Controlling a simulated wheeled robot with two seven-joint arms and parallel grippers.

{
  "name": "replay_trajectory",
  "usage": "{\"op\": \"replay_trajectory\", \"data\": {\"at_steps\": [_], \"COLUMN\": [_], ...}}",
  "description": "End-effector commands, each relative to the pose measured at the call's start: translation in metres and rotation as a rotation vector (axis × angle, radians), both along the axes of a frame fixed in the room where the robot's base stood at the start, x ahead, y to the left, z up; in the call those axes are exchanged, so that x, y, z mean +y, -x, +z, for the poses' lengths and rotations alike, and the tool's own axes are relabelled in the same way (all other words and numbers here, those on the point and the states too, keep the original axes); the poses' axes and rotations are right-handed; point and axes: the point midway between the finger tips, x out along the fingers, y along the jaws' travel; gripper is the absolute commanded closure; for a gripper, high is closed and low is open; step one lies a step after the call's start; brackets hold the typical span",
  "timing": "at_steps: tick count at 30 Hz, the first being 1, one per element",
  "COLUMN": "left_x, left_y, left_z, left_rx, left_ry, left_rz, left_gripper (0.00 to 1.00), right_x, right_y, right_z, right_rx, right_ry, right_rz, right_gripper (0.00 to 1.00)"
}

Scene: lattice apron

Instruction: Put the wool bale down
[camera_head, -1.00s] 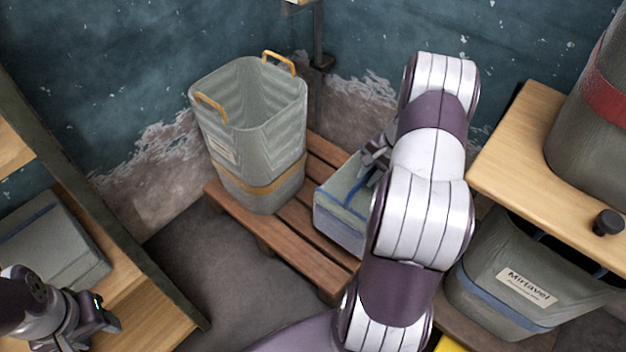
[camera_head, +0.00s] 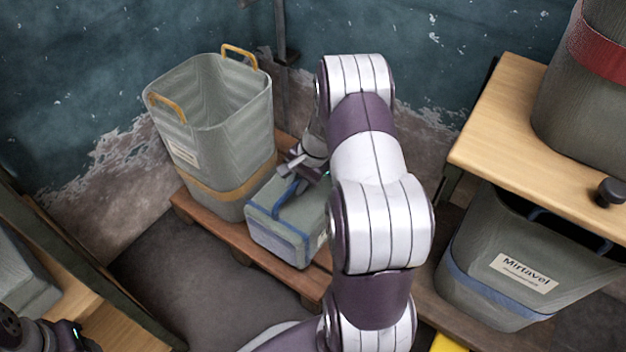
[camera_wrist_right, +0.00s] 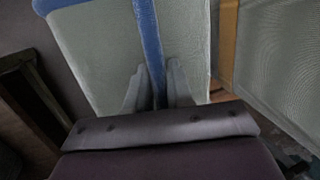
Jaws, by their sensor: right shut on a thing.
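The wool bale (camera_head: 283,232) is a pale grey-green block with blue bands, over the slatted wooden pallet (camera_head: 215,228) in the head view. My right gripper (camera_head: 303,170) is above it, shut on the blue strap at its top. In the right wrist view the fingers (camera_wrist_right: 152,88) close on either side of the blue strap (camera_wrist_right: 150,45), with the bale (camera_wrist_right: 95,50) filling the upper middle. My arm hides the bale's right side. I cannot tell whether its underside touches the pallet. My left gripper (camera_head: 72,336) is at the lower left, cut by the frame, with its fingers unclear.
A tall grey bin (camera_head: 210,120) with yellow handles stands on the pallet just left of the bale. A wooden shelf (camera_head: 500,125) is at the right, with a grey tub labelled Mirtavel (camera_head: 490,285) below. A grey box (camera_head: 25,280) rests on the left shelf. Dark floor lies in front.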

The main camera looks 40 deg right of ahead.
Motion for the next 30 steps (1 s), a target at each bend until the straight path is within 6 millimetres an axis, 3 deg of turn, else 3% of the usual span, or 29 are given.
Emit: {"op": "replay_trajectory", "data": {"at_steps": [2,9,20,21,23,30], "left_x": [0.000,0.000,0.000,0.000,0.000,0.000], "left_y": [0.000,0.000,0.000,0.000,0.000,0.000], "left_z": [-0.004,-0.037,-0.035,-0.035,-0.034,-0.034], "left_rx": [0.000,0.000,-0.001,0.000,-0.001,0.000], "left_ry": [0.000,0.000,0.000,0.000,0.000,0.000], "left_rz": [0.000,0.000,0.000,0.000,0.000,0.000], "left_gripper": [0.53,0.53,0.53,0.53,0.53,0.53], "right_x": [0.001,0.001,0.000,0.001,0.001,0.001], "right_y": [-0.002,-0.002,-0.002,-0.001,-0.001,-0.001], "right_z": [-0.003,-0.041,-0.041,-0.042,-0.042,-0.042], "right_rx": [-0.004,-0.004,-0.004,0.000,0.000,0.000], "right_ry": [0.003,0.003,0.003,0.001,0.001,0.001], "right_rz": [-0.001,-0.001,-0.001,0.001,0.001,0.000], "right_gripper": [1.00,1.00,1.00,0.69,0.53,0.53]}}
